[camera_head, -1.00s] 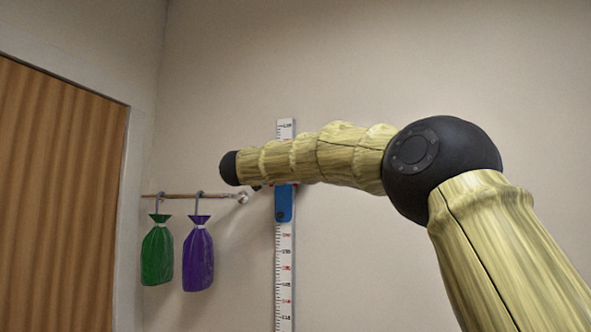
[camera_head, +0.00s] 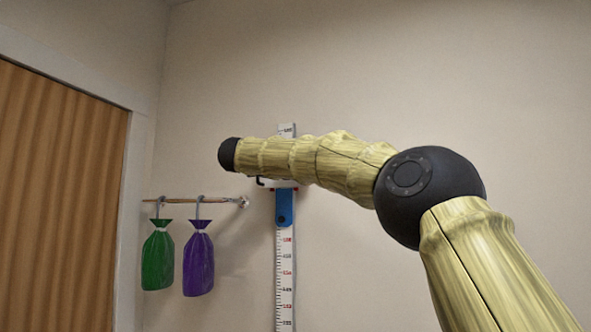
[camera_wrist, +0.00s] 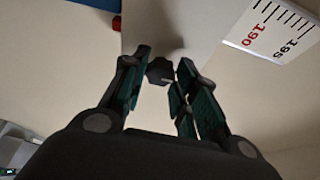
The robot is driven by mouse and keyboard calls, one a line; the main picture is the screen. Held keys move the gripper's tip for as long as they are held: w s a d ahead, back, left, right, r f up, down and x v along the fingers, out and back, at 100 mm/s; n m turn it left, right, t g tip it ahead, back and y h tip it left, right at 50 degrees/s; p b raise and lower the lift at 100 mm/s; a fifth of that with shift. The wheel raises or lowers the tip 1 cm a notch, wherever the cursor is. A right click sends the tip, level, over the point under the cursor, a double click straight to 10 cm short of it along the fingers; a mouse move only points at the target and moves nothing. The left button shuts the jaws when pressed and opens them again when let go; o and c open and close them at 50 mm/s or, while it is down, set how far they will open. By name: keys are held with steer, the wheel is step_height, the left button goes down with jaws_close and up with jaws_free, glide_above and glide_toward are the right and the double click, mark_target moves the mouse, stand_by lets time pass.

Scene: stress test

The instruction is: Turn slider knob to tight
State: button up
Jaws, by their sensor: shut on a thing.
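A dark faceted knob (camera_wrist: 160,72) sits between the fingers of my gripper (camera_wrist: 164,64) in the wrist view. My gripper is shut on it; the slant of the view makes the contact on each side hard to see. The blue slider (camera_head: 284,208) sits on a white measuring scale (camera_head: 285,262) that runs upright on the wall. The slider's blue edge also shows at the top of the wrist view (camera_wrist: 104,3). In the head view my forearm crosses in front of the scale and hides the knob and most of my gripper. No tight mark is readable.
Left of the scale, a thin rail (camera_head: 190,200) holds a green bag (camera_head: 157,261) and a purple bag (camera_head: 198,264) on hooks. A wooden door (camera_head: 60,200) is at the far left. The wall right of the scale is bare.

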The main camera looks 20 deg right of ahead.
steer(key=o, duration=0.8)
steer(key=shift+o, duration=1.3)
steer(key=shift+w+d+f, duration=0.1)
steer(key=shift+d, duration=0.1)
steer(key=shift+a, duration=0.1)
steer(key=v, duration=1.2)
